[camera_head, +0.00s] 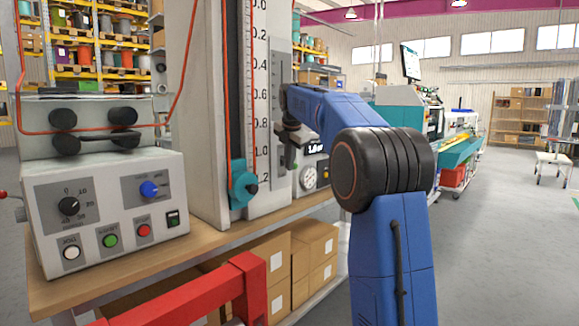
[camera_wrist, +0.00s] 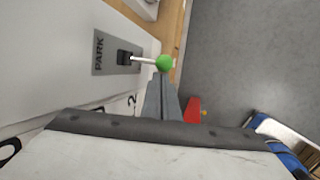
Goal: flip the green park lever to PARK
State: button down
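In the wrist view the park lever has a green ball knob (camera_wrist: 165,63) on a thin white rod. The rod comes out of a dark slot in a grey plate (camera_wrist: 103,57) marked PARK, and the knob points to the right, away from the word. My gripper (camera_wrist: 160,84) has its grey fingers close together with nothing seen between them. Their tips are just below the knob; I cannot tell if they touch it. In the head view my gripper (camera_head: 288,146) is by the tall scale column, and the lever does not show there.
A control box (camera_head: 105,215) with knobs and buttons stands on the wooden bench (camera_head: 110,268) at left. A teal slider (camera_head: 241,184) sits low on the column. A red frame (camera_head: 190,298) and cardboard boxes (camera_head: 316,240) are below. The floor at right is open.

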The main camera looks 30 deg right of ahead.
jog(key=shift+w+r+g, duration=0.1)
jog(key=shift+r+g, duration=0.45)
jog(key=shift+g, duration=0.05)
jog(key=shift+w+r, duration=0.2)
jog(key=shift+r, duration=0.35)
jog(key=shift+r, duration=0.6)
jog(key=shift+a, duration=0.15)
